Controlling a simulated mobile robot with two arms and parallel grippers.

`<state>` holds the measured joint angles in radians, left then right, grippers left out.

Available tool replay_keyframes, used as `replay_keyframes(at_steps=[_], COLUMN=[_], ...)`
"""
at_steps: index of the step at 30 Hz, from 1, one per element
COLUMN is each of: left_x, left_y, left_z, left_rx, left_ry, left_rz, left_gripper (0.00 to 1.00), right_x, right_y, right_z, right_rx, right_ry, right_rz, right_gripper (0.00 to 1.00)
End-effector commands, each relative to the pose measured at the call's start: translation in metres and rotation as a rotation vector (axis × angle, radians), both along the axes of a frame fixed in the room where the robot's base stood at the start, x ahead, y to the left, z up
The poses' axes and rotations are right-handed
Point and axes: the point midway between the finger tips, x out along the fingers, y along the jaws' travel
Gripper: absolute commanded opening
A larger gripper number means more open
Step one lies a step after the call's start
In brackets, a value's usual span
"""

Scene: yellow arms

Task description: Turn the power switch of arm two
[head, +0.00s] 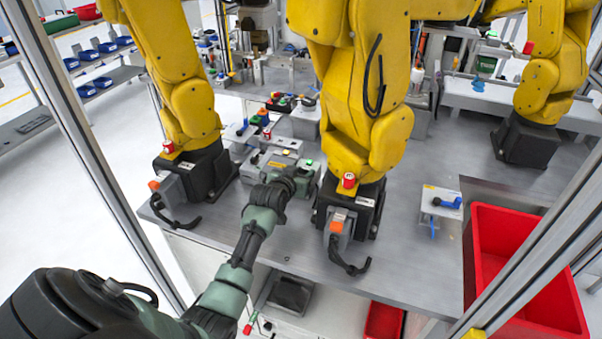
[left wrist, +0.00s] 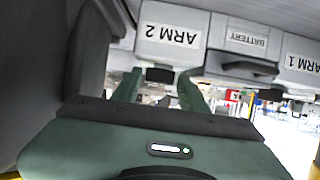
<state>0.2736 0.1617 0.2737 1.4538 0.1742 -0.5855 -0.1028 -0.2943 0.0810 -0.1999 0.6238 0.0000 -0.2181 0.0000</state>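In the left wrist view, a light grey panel labelled "ARM 2" (left wrist: 172,36) is straight ahead, with a black switch (left wrist: 160,75) at its lower edge. My left gripper (left wrist: 158,84) is open, with its green fingers on either side of the switch and visible gaps between. I cannot tell how far the fingertips reach past it. In the head view, my left gripper (head: 290,180) is at the right end of the grey control box (head: 268,166) on the metal table, and hides part of it. My right gripper is in neither view.
Beside the panel are sections labelled "BATTERY" (left wrist: 246,40) and "ARM 1" (left wrist: 303,64). Yellow robot arms stand close on the left (head: 185,95) and right (head: 365,110) of my arm. A red bin (head: 490,235) is at the right. The table front (head: 290,240) is mostly clear.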

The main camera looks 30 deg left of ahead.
Motion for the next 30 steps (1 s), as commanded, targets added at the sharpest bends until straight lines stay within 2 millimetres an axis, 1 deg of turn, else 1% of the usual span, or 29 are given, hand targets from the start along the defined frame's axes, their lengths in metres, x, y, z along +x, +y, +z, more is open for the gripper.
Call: replay_keyframes(at_steps=[1,4,5,10,18,29,30], left_x=[0.0,0.0,0.0,0.001,0.002,0.002,0.002], left_y=[0.0,0.0,0.0,-0.001,-0.003,-0.003,-0.003], left_z=[0.0,0.0,0.0,0.002,0.003,0.002,0.002], left_rx=[0.0,0.0,0.0,-0.003,-0.002,0.001,0.001], left_ry=[0.0,0.0,0.0,-0.002,-0.003,-0.003,-0.003], left_rz=[0.0,0.0,0.0,0.02,0.118,0.134,0.134], left_gripper=[0.3,0.02,0.0,0.0,0.0,0.0,0.4], right_x=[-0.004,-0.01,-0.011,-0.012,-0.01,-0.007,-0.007], right_y=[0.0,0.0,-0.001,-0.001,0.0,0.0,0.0], right_z=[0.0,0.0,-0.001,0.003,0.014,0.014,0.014], right_rx=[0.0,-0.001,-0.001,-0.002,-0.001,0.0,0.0], right_ry=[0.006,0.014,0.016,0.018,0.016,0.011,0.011], right_rz=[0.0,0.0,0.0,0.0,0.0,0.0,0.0], right_gripper=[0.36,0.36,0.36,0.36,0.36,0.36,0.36])
